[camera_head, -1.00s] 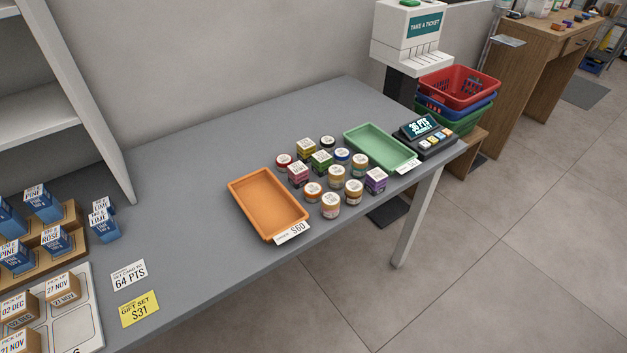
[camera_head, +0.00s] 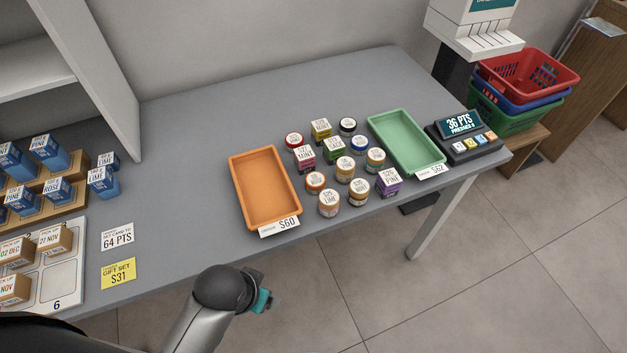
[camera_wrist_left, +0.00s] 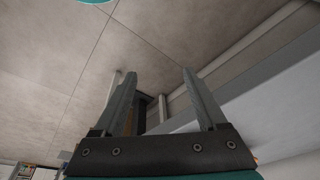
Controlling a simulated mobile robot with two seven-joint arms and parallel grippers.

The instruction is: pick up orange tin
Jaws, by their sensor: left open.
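My left arm reaches in low in the head view, in front of the counter's edge. My left gripper's fingers are hidden there; in the wrist view the left gripper (camera_wrist_left: 160,88) is open and empty, with floor and a pale table leg behind it. The right gripper is out of view.
An orange tray (camera_head: 239,190) lies left of the tins, a green tray (camera_head: 385,128) right of them. A card terminal (camera_head: 461,146) stands at the right end. Blue boxes (camera_head: 60,189) fill the left end. The counter (camera_head: 200,140) behind the orange tray is clear.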

